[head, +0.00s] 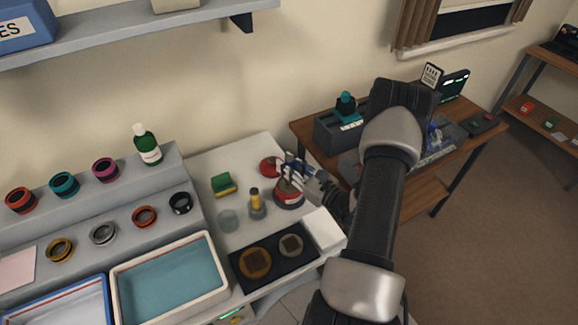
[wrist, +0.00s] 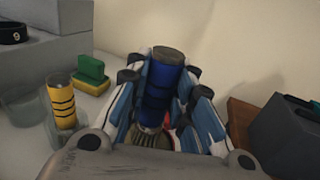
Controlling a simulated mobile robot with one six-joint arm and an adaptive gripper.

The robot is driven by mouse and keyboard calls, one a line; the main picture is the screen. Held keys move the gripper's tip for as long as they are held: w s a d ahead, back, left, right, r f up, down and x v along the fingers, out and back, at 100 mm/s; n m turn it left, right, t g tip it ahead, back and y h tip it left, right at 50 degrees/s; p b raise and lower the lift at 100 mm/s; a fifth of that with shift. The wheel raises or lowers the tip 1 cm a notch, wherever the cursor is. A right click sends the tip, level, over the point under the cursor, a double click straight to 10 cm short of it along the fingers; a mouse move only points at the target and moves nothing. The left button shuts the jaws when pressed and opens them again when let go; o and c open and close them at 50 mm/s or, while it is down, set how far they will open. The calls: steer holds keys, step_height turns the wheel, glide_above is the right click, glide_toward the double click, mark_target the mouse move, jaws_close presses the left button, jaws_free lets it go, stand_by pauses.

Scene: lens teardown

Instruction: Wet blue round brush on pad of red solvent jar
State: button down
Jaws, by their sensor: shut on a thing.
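My gripper (head: 290,170) is at the right side of the white worktop, over the red solvent jar (head: 288,198). In the wrist view, my gripper (wrist: 166,100) is shut on the blue round brush (wrist: 160,85), whose thick blue handle stands roughly upright between the fingers. The brush's lower end points down, with pale bristles partly visible between the fingers. The jar's red body and pale label show below the gripper in the head view. The fingers hide the pad, so I cannot tell whether the bristles touch it.
A red round item (head: 269,166) lies behind the jar. A yellow-handled tool (head: 254,195) stands in a holder left of it, near a clear glass (head: 228,220) and a green-yellow sponge (head: 222,184). A black mat (head: 272,279) and a white block (head: 324,230) lie in front.

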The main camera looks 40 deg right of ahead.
mark_target(289, 158)
steer(key=shift+r+p, duration=1.85)
steer(key=shift+r, duration=1.05)
